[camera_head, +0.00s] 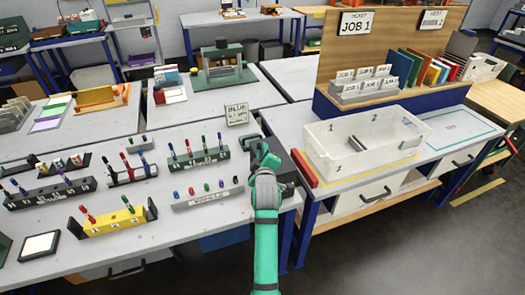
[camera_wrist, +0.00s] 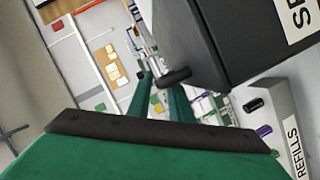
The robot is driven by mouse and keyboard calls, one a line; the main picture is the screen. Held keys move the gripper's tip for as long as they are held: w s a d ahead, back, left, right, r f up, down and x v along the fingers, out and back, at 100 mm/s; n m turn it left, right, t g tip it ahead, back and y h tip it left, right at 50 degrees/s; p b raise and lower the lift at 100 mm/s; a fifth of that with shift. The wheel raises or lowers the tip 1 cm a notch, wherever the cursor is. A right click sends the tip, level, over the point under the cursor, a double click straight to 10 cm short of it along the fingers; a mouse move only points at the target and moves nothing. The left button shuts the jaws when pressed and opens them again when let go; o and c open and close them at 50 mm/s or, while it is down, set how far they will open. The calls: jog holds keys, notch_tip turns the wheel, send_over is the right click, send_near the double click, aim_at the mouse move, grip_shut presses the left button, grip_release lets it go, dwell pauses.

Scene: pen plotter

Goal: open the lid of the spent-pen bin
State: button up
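The spent-pen bin (camera_head: 286,172) is a dark grey box at the right end of the left workbench, partly hidden behind my gripper in the head view. In the wrist view the bin (camera_wrist: 240,45) fills the upper right, with part of a white label. A short dark rod-like handle (camera_wrist: 174,77) sticks out at its lower corner. My gripper (camera_head: 262,148) is beside the bin's left side. In the wrist view my green fingers (camera_wrist: 160,88) are apart, and the handle overlaps the right fingertip. I cannot tell whether they touch. The lid looks down, but its seam is not clear.
A grey refills rack (camera_head: 208,198) with several short pens stands left of my gripper; its label also shows in the wrist view (camera_wrist: 292,145). A clear divided tray (camera_head: 365,145) and a red bar (camera_head: 303,168) are to the right.

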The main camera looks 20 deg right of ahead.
jog(key=shift+w+d+f, duration=0.1)
jog(key=shift+w+d, duration=0.1)
jog(key=shift+w, duration=0.25)
grip_shut()
